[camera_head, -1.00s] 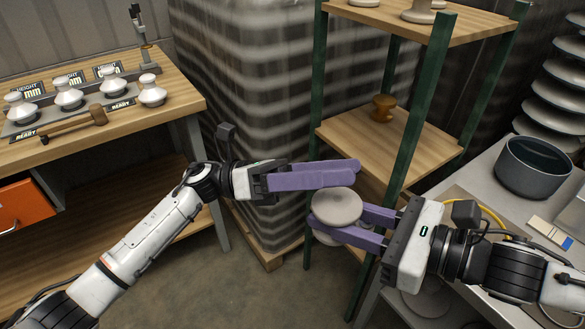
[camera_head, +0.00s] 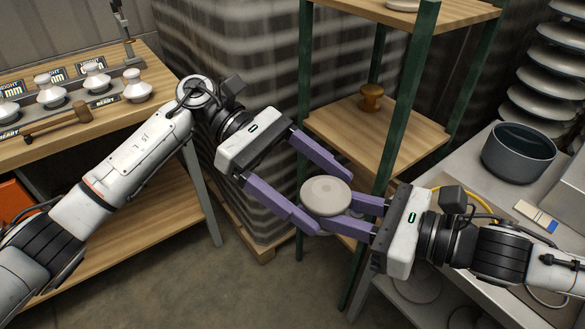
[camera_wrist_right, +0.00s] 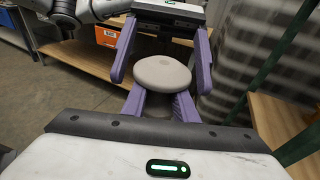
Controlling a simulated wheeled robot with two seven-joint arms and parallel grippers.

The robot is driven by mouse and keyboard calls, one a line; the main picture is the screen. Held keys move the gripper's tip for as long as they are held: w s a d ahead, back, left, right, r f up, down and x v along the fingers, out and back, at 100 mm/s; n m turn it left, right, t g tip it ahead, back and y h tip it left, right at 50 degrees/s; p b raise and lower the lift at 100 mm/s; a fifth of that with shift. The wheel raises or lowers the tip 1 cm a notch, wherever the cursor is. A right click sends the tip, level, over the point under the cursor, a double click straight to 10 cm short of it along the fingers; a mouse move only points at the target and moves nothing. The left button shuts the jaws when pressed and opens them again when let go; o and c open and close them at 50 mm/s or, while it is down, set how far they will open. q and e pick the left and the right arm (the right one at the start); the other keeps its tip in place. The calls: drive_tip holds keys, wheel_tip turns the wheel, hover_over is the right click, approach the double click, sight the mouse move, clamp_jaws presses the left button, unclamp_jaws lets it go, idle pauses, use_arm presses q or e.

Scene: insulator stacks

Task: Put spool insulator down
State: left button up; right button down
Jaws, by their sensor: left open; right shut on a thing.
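The grey-white spool insulator (camera_head: 326,195) is held up in the air between my two grippers, its round flat top facing up. My right gripper (camera_head: 340,214) is shut on it, with purple fingers reaching in from the right below the top disc. My left gripper (camera_head: 334,202) is open, its purple fingers on either side of the insulator; I cannot tell whether they touch it. In the right wrist view the insulator (camera_wrist_right: 162,74) sits at the right fingertips, with the left fingers flanking it. Its lower part is mostly hidden.
A wooden workbench (camera_head: 160,75) at left carries several white insulators and a mallet (camera_head: 58,123). A green-posted shelf (camera_head: 345,130) behind holds a brown insulator (camera_head: 371,98). A grey table at right bears a dark pot (camera_head: 518,155) and a stack of discs (camera_head: 556,75).

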use_arm(q)
drive_tip(key=shift+x, duration=2.55)
use_arm(e)
drive_tip(key=shift+r, duration=0.1)
use_arm(q)
drive_tip(key=c, duration=1.3)
drive_tip(key=shift+r, duration=0.1)
drive_tip(key=shift+c, duration=0.8)
use_arm(e)
drive_tip(key=c, duration=1.3)
unclamp_jaws()
drive_tip(key=shift+c, duration=0.2)
